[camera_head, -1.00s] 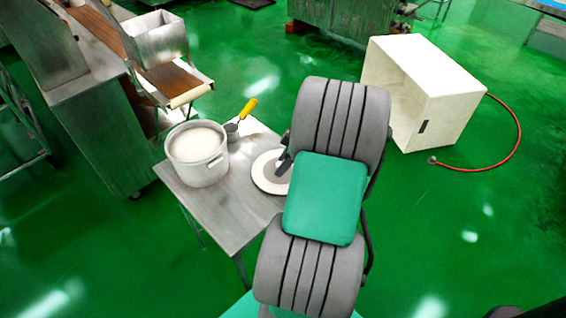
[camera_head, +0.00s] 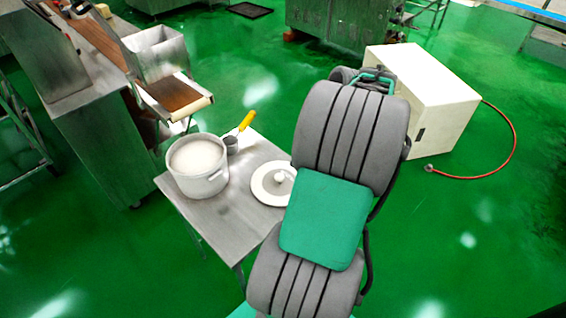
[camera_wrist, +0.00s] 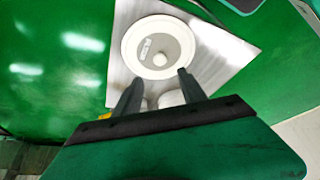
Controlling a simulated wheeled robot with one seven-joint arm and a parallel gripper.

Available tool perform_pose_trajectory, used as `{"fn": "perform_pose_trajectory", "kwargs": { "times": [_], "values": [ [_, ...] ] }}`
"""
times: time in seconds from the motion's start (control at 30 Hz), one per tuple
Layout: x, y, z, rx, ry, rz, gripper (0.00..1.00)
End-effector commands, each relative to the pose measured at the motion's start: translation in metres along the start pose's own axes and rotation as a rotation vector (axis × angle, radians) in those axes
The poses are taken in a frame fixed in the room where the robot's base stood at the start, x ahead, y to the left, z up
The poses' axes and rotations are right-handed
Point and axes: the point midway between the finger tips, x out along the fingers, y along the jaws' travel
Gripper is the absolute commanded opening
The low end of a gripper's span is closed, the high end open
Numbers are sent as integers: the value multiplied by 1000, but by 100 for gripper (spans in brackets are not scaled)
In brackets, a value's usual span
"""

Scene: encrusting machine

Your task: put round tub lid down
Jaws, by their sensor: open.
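The round tub lid (camera_head: 264,184) is white with a grey centre and a round knob. It lies flat on the metal table (camera_head: 225,217), right of the white tub (camera_head: 192,182), whose top is uncovered and shows pale contents. The lid also shows whole in the wrist view (camera_wrist: 150,65). My gripper (camera_wrist: 160,82) is open and empty, with its two fingers apart just below the knob in that picture. I cannot tell its height over the lid. In the head view my arm hides the gripper's fingers.
A metal scoop with a yellow handle (camera_head: 247,121) lies behind the tub. The machine with a hopper (camera_head: 160,55) stands at the back left. A white box (camera_head: 445,100) with a red hose (camera_head: 512,140) stands on the green floor at right. The table's front part is bare.

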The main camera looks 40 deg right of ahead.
Motion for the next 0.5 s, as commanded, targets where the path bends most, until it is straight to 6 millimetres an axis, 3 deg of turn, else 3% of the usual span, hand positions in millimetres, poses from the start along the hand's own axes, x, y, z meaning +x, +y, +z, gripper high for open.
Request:
{"fn": "perform_pose_trajectory", "kwargs": {
  "times": [0.13, 0.27, 0.4, 0.5],
  "values": [
    [1, -4, -11, 10, -8, -5, 49],
    [17, -32, -64, 84, -57, -15, 49],
    [40, -103, -132, 240, -141, 12, 49],
    [52, -164, -158, 360, -186, 64, 49]
  ]
}}
